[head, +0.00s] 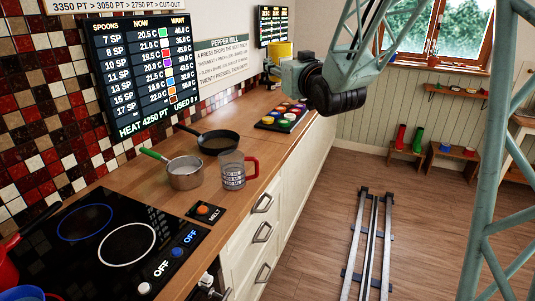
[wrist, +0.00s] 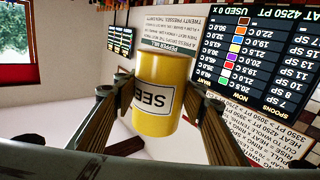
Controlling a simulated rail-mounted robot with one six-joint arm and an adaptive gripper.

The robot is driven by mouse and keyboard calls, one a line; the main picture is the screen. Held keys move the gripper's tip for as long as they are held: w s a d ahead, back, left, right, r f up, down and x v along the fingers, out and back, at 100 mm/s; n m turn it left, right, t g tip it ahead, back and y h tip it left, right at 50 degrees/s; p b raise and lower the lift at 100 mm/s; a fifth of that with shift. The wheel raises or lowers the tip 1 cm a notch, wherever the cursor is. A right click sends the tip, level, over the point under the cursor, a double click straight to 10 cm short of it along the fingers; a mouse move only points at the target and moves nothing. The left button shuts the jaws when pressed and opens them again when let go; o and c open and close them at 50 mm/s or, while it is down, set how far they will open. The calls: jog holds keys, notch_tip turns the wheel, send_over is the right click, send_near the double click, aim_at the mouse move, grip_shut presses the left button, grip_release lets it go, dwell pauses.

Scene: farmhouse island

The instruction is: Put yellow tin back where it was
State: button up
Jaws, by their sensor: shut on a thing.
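The yellow tin (wrist: 158,112) has a white label with dark lettering, partly readable as "SEE". In the wrist view it sits between the two fingers of my gripper (wrist: 156,88), which is shut on it. In the head view the yellow tin (head: 279,48) is high over the far end of the counter, in front of the wall. My wrist hides part of it there, and the fingertips are not clear. The spot the tin came from cannot be told from these frames.
The wooden counter (head: 150,222) holds a saucepan (head: 185,174), a black frying pan (head: 217,142), a measuring jug (head: 233,172) and a dark tray of several coloured lids (head: 283,117). Wall screens hang behind. Shelves (head: 455,157) stand across the room. Floor rails (head: 372,240) run right of the counter.

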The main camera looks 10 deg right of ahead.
notch_tip(320, 180, down, 32)
jog(key=w+a+n+g+y+p, duration=0.1)
jog(key=w+n+g+y+p, duration=0.1)
jog(key=n+y, duration=0.2)
jog(key=shift+w+a+f+y, duration=0.2)
jog(key=shift+w+y, duration=0.1)
jog(key=shift+y, duration=1.2)
jog(key=shift+w, duration=0.15)
jog(key=w, duration=0.5)
jog(key=w+f+b, duration=0.1)
jog(key=w, duration=0.4)
jog(key=w+d, duration=0.1)
jog(key=w, duration=0.4)
jog(key=shift+w+f+b, duration=0.25)
jog(key=shift+w+b, duration=0.15)
jog(key=shift+f+b, duration=0.55)
jog(key=shift+f, duration=1.15)
jog(key=shift+f, duration=0.15)
jog(key=o, duration=1.1)
